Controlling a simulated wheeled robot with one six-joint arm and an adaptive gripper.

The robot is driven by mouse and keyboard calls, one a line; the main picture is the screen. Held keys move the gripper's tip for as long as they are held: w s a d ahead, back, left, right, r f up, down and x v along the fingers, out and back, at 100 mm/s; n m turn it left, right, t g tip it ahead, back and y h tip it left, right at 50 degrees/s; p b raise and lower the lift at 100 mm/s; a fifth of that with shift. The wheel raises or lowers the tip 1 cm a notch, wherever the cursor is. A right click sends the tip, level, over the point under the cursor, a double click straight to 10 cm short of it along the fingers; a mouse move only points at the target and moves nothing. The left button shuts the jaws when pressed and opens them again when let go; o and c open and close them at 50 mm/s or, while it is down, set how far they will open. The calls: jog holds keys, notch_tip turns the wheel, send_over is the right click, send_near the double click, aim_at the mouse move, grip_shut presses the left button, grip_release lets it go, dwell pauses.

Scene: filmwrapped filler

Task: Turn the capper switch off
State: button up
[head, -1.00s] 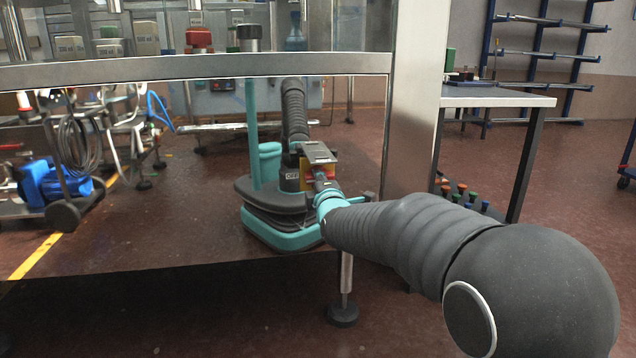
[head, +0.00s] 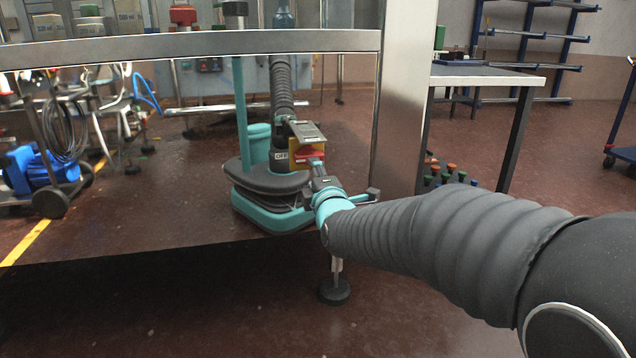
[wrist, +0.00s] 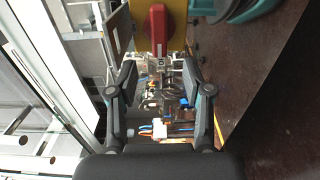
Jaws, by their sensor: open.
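The capper switch is a red rotary handle (head: 309,152) on a yellow plate (head: 298,163), under a small grey hood (head: 307,132). My gripper (wrist: 160,75) is open and empty. In the wrist view the handle lies above the gap between the fingertips, apart from them. In the head view my gripper (head: 319,167) is just below and right of the handle, partly overlapping the plate.
A metal frame post (head: 404,100) stands right of the switch, and a horizontal rail (head: 190,46) crosses above. A teal and black base (head: 270,205) is below the switch. A table (head: 485,76) is at the right.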

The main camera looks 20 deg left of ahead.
jog(key=shift+v, duration=1.7)
